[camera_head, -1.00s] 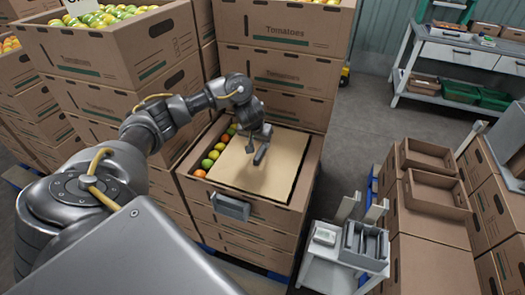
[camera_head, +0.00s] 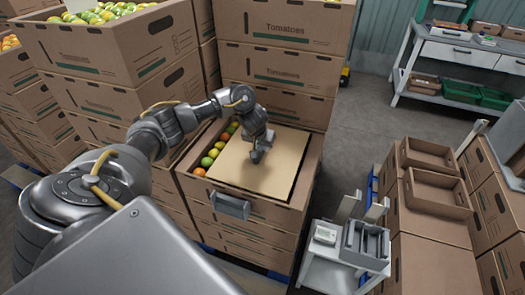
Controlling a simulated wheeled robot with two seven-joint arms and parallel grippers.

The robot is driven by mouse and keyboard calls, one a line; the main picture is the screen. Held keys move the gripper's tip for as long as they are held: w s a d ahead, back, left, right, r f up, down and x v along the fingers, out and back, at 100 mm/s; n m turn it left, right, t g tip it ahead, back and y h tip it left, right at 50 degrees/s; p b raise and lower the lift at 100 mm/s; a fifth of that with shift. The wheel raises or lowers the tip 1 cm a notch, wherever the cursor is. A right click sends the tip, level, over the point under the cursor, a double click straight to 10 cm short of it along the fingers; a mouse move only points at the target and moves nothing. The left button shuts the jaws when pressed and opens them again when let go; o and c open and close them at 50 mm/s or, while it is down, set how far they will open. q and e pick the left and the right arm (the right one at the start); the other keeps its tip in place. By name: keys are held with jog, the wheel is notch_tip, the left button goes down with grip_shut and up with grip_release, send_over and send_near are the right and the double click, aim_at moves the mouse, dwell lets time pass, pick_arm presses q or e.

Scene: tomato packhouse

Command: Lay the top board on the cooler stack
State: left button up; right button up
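The top board (camera_head: 270,165), a flat tan sheet, lies over the open top carton of the cooler stack (camera_head: 250,238). It covers most of the opening, and a row of red, orange and green tomatoes (camera_head: 213,153) shows along its left side. It looks about level; I cannot tell whether it sits fully down. My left gripper (camera_head: 258,156) points down over the board's middle-left part, with its fingertips at or just above the surface. The fingers look close together, but their gap is unclear. My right gripper is out of view.
Tall tomato cartons (camera_head: 275,65) stand behind the stack, and a filled carton (camera_head: 110,50) stands at left. A small white table (camera_head: 325,275) with a grey tray (camera_head: 366,243) is close on the right. Empty cartons (camera_head: 428,195) stand beyond it. Grey floor lies open at the upper right.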

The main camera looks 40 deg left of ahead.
pick_arm(q)
grip_shut()
